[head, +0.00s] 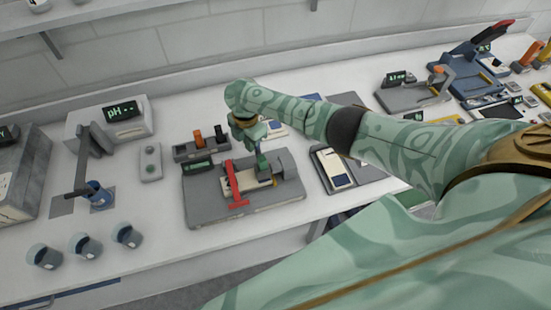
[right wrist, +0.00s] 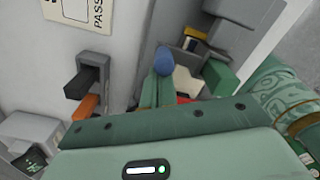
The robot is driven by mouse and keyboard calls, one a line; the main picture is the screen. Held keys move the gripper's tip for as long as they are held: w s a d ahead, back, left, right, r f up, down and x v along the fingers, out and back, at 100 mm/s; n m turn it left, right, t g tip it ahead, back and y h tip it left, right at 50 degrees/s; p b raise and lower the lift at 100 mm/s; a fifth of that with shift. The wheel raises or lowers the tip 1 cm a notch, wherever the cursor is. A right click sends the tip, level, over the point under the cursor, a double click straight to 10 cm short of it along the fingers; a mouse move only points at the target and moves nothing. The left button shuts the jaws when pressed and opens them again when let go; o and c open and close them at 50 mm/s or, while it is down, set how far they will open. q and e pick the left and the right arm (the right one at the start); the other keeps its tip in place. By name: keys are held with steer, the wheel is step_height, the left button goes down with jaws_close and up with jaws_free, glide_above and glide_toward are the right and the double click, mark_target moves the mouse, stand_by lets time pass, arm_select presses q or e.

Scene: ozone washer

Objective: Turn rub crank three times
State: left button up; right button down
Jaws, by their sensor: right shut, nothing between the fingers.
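The rub tester is a grey base (head: 218,208) on the white bench, with a cream block (head: 245,182) and a red bar (head: 236,190) across its front left part. My right gripper (head: 262,172) points down over the tester's middle, at the right end of the cream block. It is shut with nothing held. In the right wrist view a rounded blue knob (right wrist: 163,60) shows just beyond my fingers; it may be the crank's handle. I cannot tell whether my fingers touch it. The rest of the crank is hidden or unclear. My left gripper is out of view.
A rack with orange and black pieces (head: 200,150) stands behind the tester. A pH meter (head: 112,122) and several blue-grey cups (head: 84,246) are at left. A dark tray (head: 345,170) lies to the right. The bench front edge is close to the tester.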

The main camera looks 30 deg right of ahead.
steer(key=shift+d, duration=0.1)
steer(key=shift+s+d+p, duration=0.15)
steer(key=shift+d+p, duration=0.15)
steer(key=shift+d, duration=0.8)
steer(key=shift+s+d+p, duration=0.3)
steer(key=shift+d+p, duration=0.1)
steer(key=shift+d, duration=0.15)
steer(key=shift+s+d+p, duration=0.25)
steer(key=shift+d+p, duration=0.1)
steer(key=shift+d, duration=0.2)
